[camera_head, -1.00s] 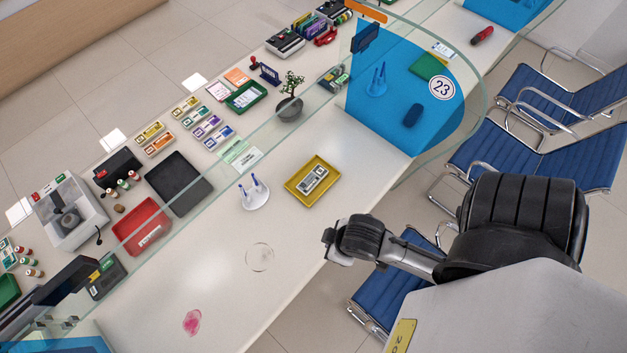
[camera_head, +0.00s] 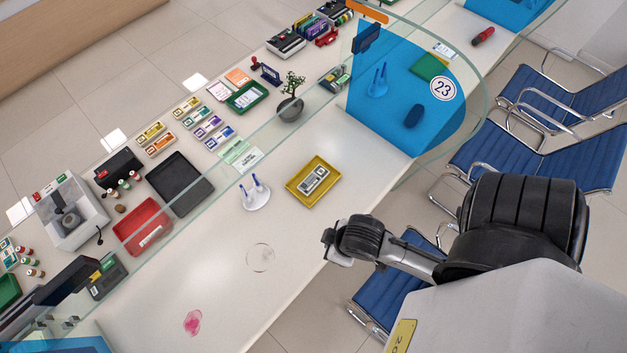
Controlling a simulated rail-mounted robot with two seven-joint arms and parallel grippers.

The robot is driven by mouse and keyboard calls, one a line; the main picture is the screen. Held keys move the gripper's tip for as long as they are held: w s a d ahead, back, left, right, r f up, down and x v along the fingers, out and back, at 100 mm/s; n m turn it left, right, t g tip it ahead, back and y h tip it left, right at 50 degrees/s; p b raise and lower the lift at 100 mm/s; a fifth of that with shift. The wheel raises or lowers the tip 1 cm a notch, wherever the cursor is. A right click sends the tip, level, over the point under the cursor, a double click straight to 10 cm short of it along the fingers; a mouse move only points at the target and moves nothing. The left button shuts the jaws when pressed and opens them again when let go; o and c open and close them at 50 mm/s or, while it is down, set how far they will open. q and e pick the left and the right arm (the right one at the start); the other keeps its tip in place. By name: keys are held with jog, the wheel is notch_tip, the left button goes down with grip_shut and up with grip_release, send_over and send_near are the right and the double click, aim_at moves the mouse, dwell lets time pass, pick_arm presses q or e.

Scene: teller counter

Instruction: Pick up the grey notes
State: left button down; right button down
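The grey notes (camera_head: 314,180) lie as a small banded bundle in a yellow tray (camera_head: 296,192) on the customer side of the counter. My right gripper (camera_head: 335,247) is at the counter's front edge, below and slightly right of the tray in the picture, and apart from it. Its fingers are small and seen at an angle, so I cannot tell whether they are open or shut. My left gripper is not in view.
A clear glass screen runs along the counter (camera_head: 215,285) behind the tray. A pen stand (camera_head: 257,201) is left of the tray, and a blue divider marked 23 (camera_head: 385,125) stands to the upper right. A pink stain (camera_head: 192,322) and a faint ring mark the otherwise clear counter.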

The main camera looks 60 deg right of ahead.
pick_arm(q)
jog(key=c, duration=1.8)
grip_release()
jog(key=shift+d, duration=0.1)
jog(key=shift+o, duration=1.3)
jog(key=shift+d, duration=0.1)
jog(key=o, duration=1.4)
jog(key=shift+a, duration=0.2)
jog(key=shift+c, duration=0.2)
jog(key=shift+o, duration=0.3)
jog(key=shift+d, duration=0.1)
